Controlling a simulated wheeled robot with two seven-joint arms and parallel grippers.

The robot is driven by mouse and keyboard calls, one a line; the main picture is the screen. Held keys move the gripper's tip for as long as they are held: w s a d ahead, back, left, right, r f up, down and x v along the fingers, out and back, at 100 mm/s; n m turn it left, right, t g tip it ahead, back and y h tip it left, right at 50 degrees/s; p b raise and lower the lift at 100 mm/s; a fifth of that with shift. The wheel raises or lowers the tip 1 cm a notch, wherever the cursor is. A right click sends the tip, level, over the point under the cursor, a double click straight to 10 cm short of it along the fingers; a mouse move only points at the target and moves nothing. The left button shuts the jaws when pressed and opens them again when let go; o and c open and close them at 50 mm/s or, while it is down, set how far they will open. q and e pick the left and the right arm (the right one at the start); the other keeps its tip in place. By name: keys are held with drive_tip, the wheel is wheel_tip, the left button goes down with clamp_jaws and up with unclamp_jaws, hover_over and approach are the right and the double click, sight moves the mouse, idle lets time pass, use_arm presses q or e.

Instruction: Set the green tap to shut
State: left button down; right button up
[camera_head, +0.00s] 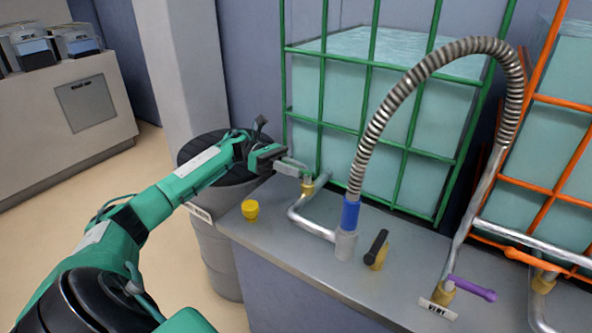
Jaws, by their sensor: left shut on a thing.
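The green tap (308,186) has a brass body and sits on the pipe at the foot of the green-caged tank (340,105), at the back left of the grey bench. My left gripper (291,166) reaches in from the left and is shut on the tap's handle, just above the brass body. The jaws cover most of the handle, so its exact angle is hard to tell. My right gripper is not in view.
A ribbed metal hose (397,91) arches from a blue-collared fitting (350,213). A black-handled valve (377,249), a purple-handled valve (470,289) and a yellow cap (250,209) are on the bench (300,262). A dark-topped drum (214,245) stands left.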

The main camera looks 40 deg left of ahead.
use_arm(q)
drive_tip(key=shift+r, duration=0.1)
drive_tip(key=c, duration=1.3)
unclamp_jaws()
drive_tip(key=shift+c, duration=0.2)
drive_tip(key=s+a, duration=0.1)
drive_tip(key=a, duration=1.2)
drive_tip(key=shift+s+a, duration=0.15)
drive_tip(key=shift+a, duration=0.25)
